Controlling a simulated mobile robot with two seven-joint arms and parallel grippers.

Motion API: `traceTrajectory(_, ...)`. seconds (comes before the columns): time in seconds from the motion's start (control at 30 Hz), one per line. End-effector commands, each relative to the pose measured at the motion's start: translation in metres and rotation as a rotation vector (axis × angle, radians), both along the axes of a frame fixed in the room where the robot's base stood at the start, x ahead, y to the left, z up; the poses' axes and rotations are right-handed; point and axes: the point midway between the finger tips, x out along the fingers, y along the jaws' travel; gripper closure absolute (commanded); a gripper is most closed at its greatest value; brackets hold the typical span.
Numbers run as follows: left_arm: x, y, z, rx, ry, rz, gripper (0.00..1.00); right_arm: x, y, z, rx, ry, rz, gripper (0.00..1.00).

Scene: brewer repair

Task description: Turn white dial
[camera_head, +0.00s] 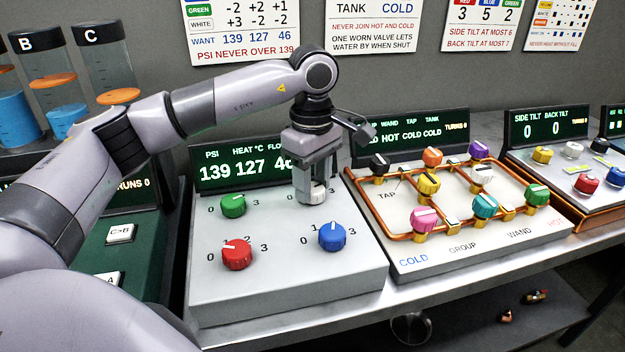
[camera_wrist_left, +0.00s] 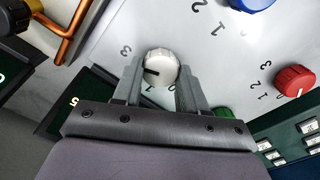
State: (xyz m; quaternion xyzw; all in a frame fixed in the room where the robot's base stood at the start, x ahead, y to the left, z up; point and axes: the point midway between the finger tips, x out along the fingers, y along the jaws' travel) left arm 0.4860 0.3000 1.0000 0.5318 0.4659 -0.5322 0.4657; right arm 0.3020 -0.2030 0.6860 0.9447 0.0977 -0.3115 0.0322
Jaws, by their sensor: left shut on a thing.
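The white dial (camera_head: 316,192) sits at the back right of the grey dial panel (camera_head: 290,287) in the head view. My left gripper (camera_head: 312,190) reaches down over it from above. In the left wrist view the white dial (camera_wrist_left: 158,66) lies between the two fingers of my left gripper (camera_wrist_left: 160,80), which are shut on it. A dark pointer mark shows on its face, pointing left in that view. Printed numbers around it are partly hidden by the fingers. The display (camera_head: 245,168) behind reads PSI 139, HEAT 127 and a partly hidden FLOW value beginning with 4. My right gripper is not seen.
Green (camera_head: 233,205), red (camera_head: 237,254) and blue (camera_head: 332,236) dials share the panel. A valve board (camera_head: 400,225) with copper pipes and coloured knobs stands close on the right. A wall chart (camera_head: 243,30) reads WANT 139 127 46. Canisters (camera_head: 108,75) stand at the left.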

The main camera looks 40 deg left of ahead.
Motion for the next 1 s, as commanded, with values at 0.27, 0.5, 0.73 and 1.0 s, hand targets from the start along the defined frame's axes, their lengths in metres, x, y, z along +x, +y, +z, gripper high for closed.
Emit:
traceTrajectory(0.27,0.000,-0.001,0.001,-0.001,-0.002,-0.002,0.33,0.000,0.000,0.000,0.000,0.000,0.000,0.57)
traceTrajectory(0.5,0.001,-0.001,0.007,-0.002,-0.004,-0.001,0.33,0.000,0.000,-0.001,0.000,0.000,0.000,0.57)
traceTrajectory(0.73,0.001,-0.001,0.043,-0.003,-0.007,-0.002,0.33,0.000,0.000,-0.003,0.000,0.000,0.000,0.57)
traceTrajectory(1.0,0.000,-0.001,0.071,-0.001,-0.003,-0.002,0.33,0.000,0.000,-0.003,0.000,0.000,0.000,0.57)
